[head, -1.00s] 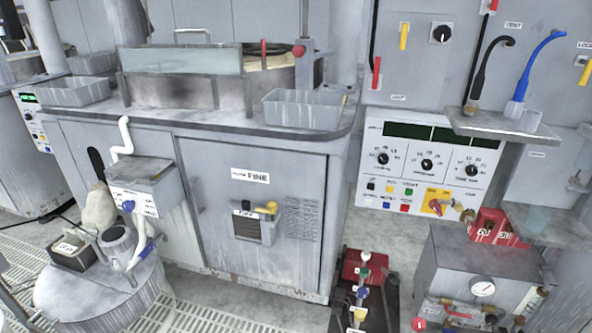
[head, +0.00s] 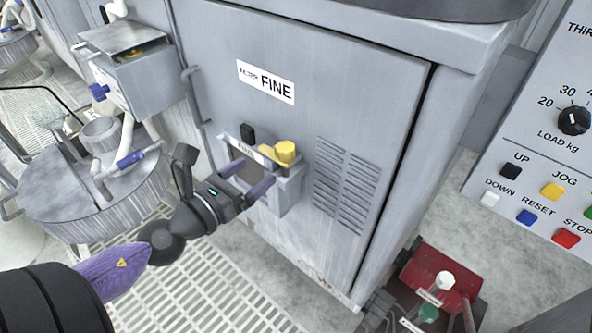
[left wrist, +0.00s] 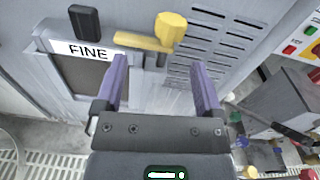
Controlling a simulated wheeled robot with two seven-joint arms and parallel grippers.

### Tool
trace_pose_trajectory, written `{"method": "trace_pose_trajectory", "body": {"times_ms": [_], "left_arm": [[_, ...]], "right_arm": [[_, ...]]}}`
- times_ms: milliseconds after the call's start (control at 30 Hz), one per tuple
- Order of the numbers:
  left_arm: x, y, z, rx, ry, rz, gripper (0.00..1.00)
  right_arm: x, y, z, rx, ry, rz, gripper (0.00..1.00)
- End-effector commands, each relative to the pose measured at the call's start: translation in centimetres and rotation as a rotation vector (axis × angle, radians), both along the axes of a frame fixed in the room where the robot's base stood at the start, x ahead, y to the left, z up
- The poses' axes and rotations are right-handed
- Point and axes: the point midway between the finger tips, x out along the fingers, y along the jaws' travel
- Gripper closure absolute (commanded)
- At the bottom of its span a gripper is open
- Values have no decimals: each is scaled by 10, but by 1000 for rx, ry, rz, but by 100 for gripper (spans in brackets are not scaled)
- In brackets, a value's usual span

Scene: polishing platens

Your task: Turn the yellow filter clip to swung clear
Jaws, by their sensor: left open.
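The yellow filter clip (head: 284,152) sits on top of the small filter housing (head: 289,193) on the front of the grey cabinet marked FINE. A black block (head: 247,132) stands at the left end of that edge. My left gripper (head: 247,178) is open, its purple fingers pointing at the housing just below the clip. In the left wrist view the clip shows beyond and between the fingertips. My right gripper is not in view.
Louvred vents (head: 342,190) lie right of the housing. A round drum (head: 95,180) and a grey box (head: 130,70) stand at the left. A red unit with coloured knobs (head: 440,275) is on the floor at the right. A floor grating (head: 200,290) lies below.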

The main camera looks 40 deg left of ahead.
Motion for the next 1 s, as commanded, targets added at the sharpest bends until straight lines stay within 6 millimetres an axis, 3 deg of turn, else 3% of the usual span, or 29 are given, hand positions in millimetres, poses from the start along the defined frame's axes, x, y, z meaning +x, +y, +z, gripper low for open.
{"method": "trace_pose_trajectory", "body": {"times_ms": [67,200,533,700,967,1000], "left_arm": [[6,-9,8,66,-35,-34,12],[30,-11,22,82,-50,-38,12],[88,-15,13,72,-43,-33,12],[99,-16,13,71,-41,-33,12],[101,-16,13,70,-40,-33,12],[100,-16,13,70,-39,-33,17]], "right_arm": [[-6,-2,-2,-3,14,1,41],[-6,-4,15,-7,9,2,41],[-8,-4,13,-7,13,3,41],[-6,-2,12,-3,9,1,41],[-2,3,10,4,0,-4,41],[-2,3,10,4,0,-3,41]]}}
